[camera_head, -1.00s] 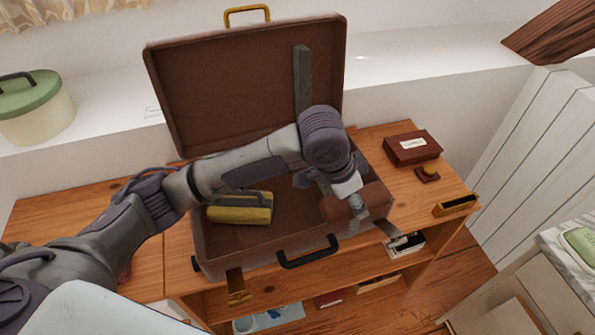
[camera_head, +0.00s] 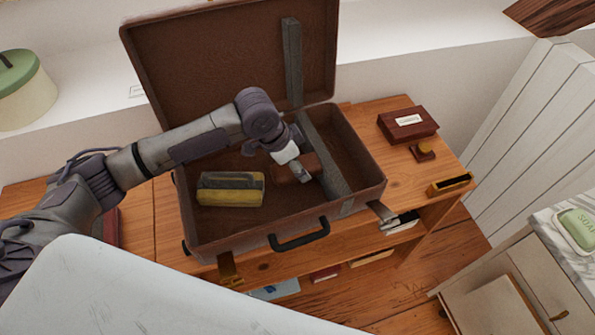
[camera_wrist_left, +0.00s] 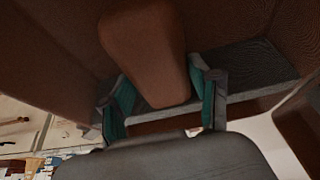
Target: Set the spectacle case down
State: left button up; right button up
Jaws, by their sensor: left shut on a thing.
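The spectacle case is a smooth brown rounded box (camera_head: 311,162). In the left wrist view the case (camera_wrist_left: 145,45) sits between the two teal-padded fingers (camera_wrist_left: 160,82). The gripper hides part of the case in the head view. I cannot tell whether the case touches the suitcase floor. My right gripper is not in view.
The raised lid (camera_head: 220,60) stands behind. A dark red box (camera_head: 408,124) and a small stamp-like item (camera_head: 422,151) are on the wooden desk (camera_head: 385,172) to the right. Suitcase floor between pouch and case is clear.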

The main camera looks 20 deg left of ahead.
pick_arm(q)
notch_tip(320, 180, down, 4)
jog(key=shift+r, duration=0.2)
jog(key=shift+f, duration=0.2)
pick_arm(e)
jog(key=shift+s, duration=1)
pick_arm(q)
jog(key=o, duration=1.2)
jog(key=shift+c, duration=0.2)
jog(key=shift+o, duration=0.2)
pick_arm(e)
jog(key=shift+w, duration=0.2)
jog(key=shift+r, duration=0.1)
pick_arm(q)
jog(key=shift+r, duration=0.25)
jog(key=v, duration=1.1)
jog(key=shift+s+a+r, duration=0.1)
jog(key=shift+s+r, duration=0.05)
jog(key=shift+r, duration=0.25)
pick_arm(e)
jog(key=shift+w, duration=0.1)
